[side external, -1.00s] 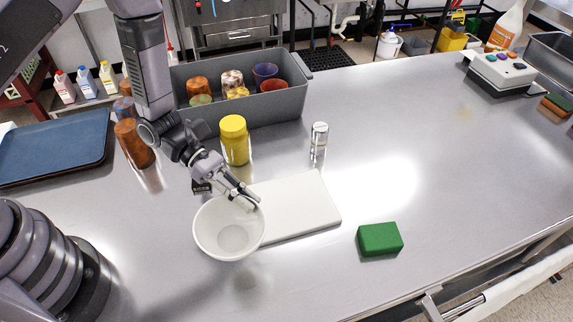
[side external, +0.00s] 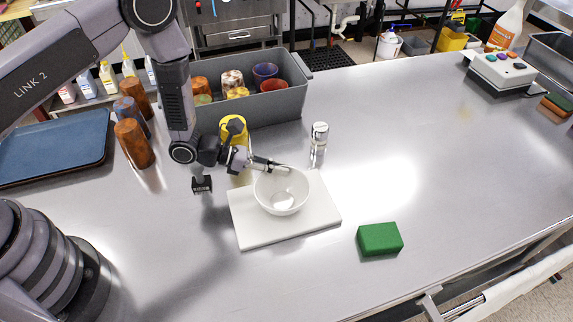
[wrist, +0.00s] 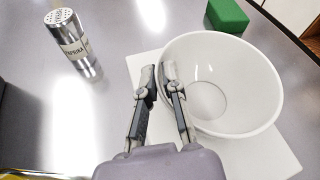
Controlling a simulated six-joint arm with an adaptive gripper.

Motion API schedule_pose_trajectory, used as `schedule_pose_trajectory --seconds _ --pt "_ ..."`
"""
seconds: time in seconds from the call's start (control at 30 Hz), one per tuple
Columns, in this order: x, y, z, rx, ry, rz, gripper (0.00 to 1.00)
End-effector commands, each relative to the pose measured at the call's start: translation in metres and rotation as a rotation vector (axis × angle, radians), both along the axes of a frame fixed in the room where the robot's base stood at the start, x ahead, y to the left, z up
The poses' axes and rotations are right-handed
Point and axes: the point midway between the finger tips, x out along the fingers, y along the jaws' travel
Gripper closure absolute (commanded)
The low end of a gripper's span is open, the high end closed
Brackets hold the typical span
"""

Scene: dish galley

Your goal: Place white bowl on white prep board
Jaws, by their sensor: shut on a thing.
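The white bowl (side external: 281,194) is upright over the white prep board (side external: 255,236) in the side view. It also shows in the wrist view (wrist: 240,85), where part of the board (wrist: 270,160) shows around it. Whether the bowl touches the board or hangs just above it I cannot tell. My gripper (side external: 275,167) is at the bowl's far left rim. In the wrist view my gripper (wrist: 158,75) is shut on that rim, one finger outside and one inside.
A paprika shaker (side external: 319,136) stands just behind the board. A green sponge (side external: 380,239) lies to the right. A grey bin (side external: 290,104) with several cups is at the back.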

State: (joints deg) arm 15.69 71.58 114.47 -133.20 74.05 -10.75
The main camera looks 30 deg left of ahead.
Motion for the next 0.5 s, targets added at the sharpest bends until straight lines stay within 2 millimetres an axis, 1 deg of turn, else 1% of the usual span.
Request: schedule_pose_trajectory --seconds 0.33,0.37,0.5 --pt "0.0001 -0.0003 -0.0031 -0.001 -0.001 -0.001 1.0" --pt "0.0001 -0.0002 -0.0037 0.0 -0.001 -0.001 0.92" --pt "0.0 -0.0002 -0.0032 0.0 -0.001 -0.001 0.74"
